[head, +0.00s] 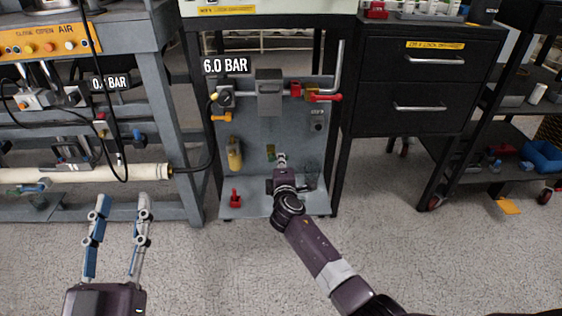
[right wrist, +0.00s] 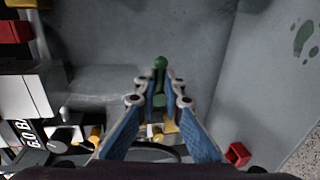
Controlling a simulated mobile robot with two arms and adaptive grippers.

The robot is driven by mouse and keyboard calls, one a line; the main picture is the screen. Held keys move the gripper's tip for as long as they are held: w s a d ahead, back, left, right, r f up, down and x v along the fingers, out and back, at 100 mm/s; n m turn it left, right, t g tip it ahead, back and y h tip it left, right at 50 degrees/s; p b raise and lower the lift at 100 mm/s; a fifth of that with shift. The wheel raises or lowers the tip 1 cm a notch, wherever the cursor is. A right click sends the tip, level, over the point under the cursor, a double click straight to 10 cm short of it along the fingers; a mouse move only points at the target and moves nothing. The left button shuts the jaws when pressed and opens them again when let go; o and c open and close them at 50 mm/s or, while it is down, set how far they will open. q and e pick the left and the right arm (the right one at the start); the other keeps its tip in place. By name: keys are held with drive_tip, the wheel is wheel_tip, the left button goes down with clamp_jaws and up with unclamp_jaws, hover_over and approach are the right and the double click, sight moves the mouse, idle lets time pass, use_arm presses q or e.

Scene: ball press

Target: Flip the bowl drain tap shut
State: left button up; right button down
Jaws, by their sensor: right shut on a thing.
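A small green piece with a round knob (right wrist: 160,63), which looks like the drain tap, sits between my right fingertips (right wrist: 159,82) in the right wrist view. My right gripper (head: 282,158) is shut on it, low in front of the grey panel in the head view. A green bit (head: 271,150) shows just above the fingertips there. The fingers and wrist hide most of the tap, so its angle cannot be told. My left gripper (head: 117,200) is open and empty at the lower left, with its fingers apart.
The grey panel (head: 255,133) carries a red lever (head: 325,98), a grey box (head: 269,92) and a yellow part (head: 234,153). A red piece (head: 235,199) stands on the bottom plate. A black drawer cabinet (head: 425,85) stands right. Floor in front is clear.

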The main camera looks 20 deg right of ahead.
drive_tip(key=c, duration=2)
unclamp_jaws()
drive_tip(key=shift+a, duration=0.1)
drive_tip(key=shift+c, duration=0.2)
drive_tip(key=v, duration=1.2)
